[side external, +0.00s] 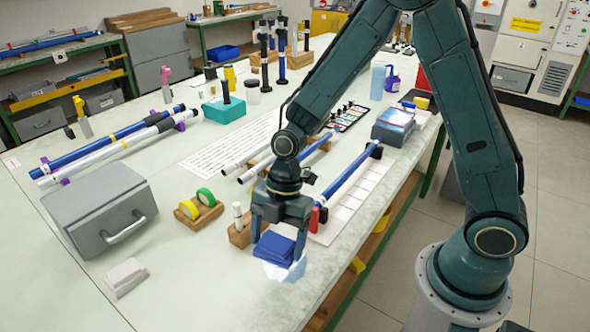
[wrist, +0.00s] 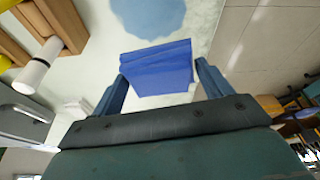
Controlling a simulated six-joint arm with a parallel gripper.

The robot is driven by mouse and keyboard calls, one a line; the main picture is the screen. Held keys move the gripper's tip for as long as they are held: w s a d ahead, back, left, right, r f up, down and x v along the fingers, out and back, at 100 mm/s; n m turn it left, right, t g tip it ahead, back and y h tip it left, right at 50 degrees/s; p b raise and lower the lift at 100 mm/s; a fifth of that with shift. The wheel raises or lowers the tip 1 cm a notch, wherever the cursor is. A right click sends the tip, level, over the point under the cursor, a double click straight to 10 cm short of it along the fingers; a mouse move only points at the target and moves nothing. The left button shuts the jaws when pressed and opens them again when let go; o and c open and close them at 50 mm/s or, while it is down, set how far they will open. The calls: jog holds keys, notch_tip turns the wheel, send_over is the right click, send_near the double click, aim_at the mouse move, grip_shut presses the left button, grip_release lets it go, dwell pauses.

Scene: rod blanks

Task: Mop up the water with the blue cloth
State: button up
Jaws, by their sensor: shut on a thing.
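The blue cloth (side external: 274,247) is a folded pad. It is held between the fingers of my gripper (side external: 278,250), at the front right part of the table. In the wrist view the cloth (wrist: 157,66) spans the space between the two fingers of my gripper (wrist: 160,80). The water shows as a pale, shiny puddle (side external: 284,271) just in front of and partly under the cloth. In the wrist view a light blue round patch (wrist: 150,17), which looks like the water, lies just beyond the cloth. I cannot tell whether the cloth touches the table.
A wooden block with a white marker (side external: 239,230) stands close left of my gripper. A wooden holder with green and yellow tape rolls (side external: 199,206) and a grey box (side external: 100,208) are further left. The table front is mostly clear.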

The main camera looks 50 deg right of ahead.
aim_at(276, 278)
jog(key=shift+f, duration=0.1)
jog(key=shift+f, duration=3.4)
jog(key=shift+d+f, duration=0.15)
jog(key=shift+f, duration=0.5)
jog(key=shift+d+r, duration=0.1)
jog(key=shift+d, duration=1.1)
jog(key=shift+c, duration=0.5)
jog(key=shift+d, duration=2.25)
jog(key=shift+a, duration=3.7)
jog(key=shift+d, duration=3.7)
jog(key=shift+a, duration=3.65)
jog(key=shift+d+r, duration=0.1)
jog(key=shift+r, duration=3.95)
